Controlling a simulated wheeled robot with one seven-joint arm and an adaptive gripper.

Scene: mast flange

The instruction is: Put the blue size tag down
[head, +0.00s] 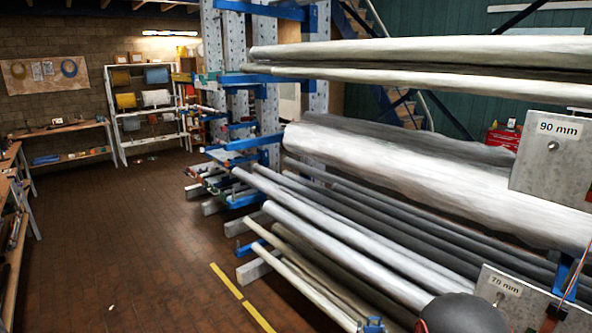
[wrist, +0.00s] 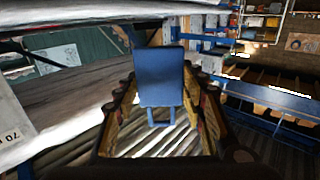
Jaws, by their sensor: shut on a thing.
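The blue size tag (wrist: 160,76) is a flat blue plate with a narrower blue loop or stem below it. It stands out in the middle of the wrist view, between the two fingers of my gripper (wrist: 162,96). My gripper is shut on the tag and holds it up in the air, in front of a rack of long pipes. No writing can be read on the tag's visible face. In the head view the tag and the fingers cannot be made out; a dark rounded part of my arm shows at the bottom right.
A rack of long grey pipes (head: 430,190) on blue arms fills the right. The brick floor (head: 130,235) at left is open. Shelves (head: 147,98) stand behind.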

